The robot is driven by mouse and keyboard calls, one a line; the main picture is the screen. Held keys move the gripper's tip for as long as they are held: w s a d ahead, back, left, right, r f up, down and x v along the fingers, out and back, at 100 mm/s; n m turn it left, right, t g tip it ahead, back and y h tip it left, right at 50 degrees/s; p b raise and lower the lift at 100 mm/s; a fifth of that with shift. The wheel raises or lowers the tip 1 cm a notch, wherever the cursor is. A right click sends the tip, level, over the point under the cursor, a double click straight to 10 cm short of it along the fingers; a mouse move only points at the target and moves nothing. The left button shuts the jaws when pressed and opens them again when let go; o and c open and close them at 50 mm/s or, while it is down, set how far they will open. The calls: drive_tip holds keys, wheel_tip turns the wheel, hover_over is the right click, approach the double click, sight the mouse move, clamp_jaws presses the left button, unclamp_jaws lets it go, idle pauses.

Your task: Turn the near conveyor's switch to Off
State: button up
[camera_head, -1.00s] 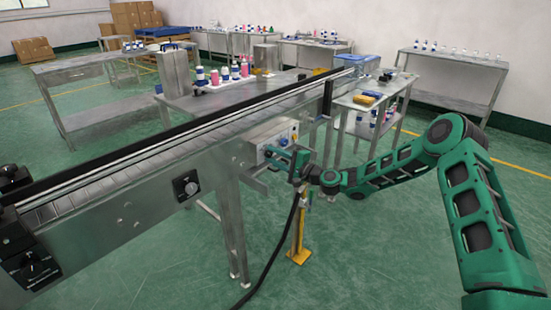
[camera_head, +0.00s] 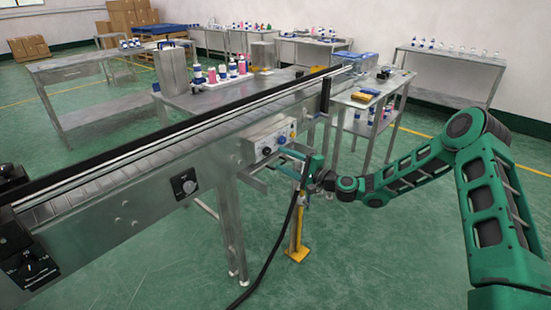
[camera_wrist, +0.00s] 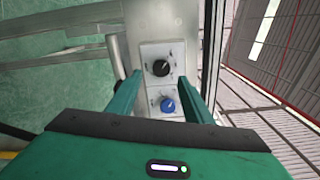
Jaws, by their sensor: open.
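A metal control box (camera_head: 268,137) sits at the side of the conveyor (camera_head: 135,185). In the wrist view its pale panel (camera_wrist: 148,87) carries a black knob (camera_wrist: 160,68) with a white pointer mark and a blue knob (camera_wrist: 168,105) below it. My gripper (camera_head: 286,160) is in front of the box, low and to its right, apart from it. In the wrist view my gripper (camera_wrist: 159,80) is open and empty, its fingers either side of the panel. The knob labels are too small to read.
A black cable (camera_head: 275,258) hangs beside my gripper to the floor, close to a yellow-footed post (camera_head: 298,254). Another black knob (camera_head: 38,268) is at the lower left. A side table (camera_head: 358,98) stands behind my arm.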

drive_tip(key=shift+v, duration=2.1)
